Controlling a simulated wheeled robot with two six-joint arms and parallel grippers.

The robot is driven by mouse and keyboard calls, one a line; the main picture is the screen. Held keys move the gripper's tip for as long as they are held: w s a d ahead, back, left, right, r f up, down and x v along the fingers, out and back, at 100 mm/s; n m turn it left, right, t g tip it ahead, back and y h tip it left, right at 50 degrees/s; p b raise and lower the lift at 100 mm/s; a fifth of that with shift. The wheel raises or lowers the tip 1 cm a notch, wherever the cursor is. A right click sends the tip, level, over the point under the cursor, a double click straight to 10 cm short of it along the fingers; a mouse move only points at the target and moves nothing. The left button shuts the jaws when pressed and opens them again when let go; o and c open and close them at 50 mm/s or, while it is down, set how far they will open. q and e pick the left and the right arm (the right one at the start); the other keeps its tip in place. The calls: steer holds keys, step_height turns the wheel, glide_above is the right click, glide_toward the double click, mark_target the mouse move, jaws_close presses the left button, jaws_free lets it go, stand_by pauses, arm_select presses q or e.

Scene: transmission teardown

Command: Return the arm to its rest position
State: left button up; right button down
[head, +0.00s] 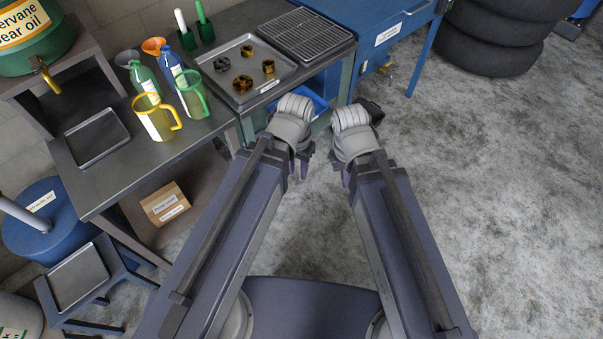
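My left arm reaches up from the bottom. Its gripper (304,162) shows only as small dark parts below the rounded wrist, in front of the bench. My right arm lies beside it. Its gripper (340,167) is mostly hidden under its own wrist, over the concrete floor. The two wrists are close together with a narrow gap between them. I see nothing held in either gripper, and I cannot tell whether the fingers are open or shut.
The workbench (150,162) at left bears a metal tray (226,87) with several gears, a grate (305,40), a yellow jug (153,118), a green jug (193,95) and an empty tray (97,138). Tyres (490,40) stand at upper right. Floor at right is clear.

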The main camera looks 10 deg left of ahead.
arm_select(q)
steer(key=shift+s+d+y, duration=0.65)
steer(key=shift+s+y, duration=0.05)
steer(key=shift+s, duration=0.1)
stand_by(0.8)
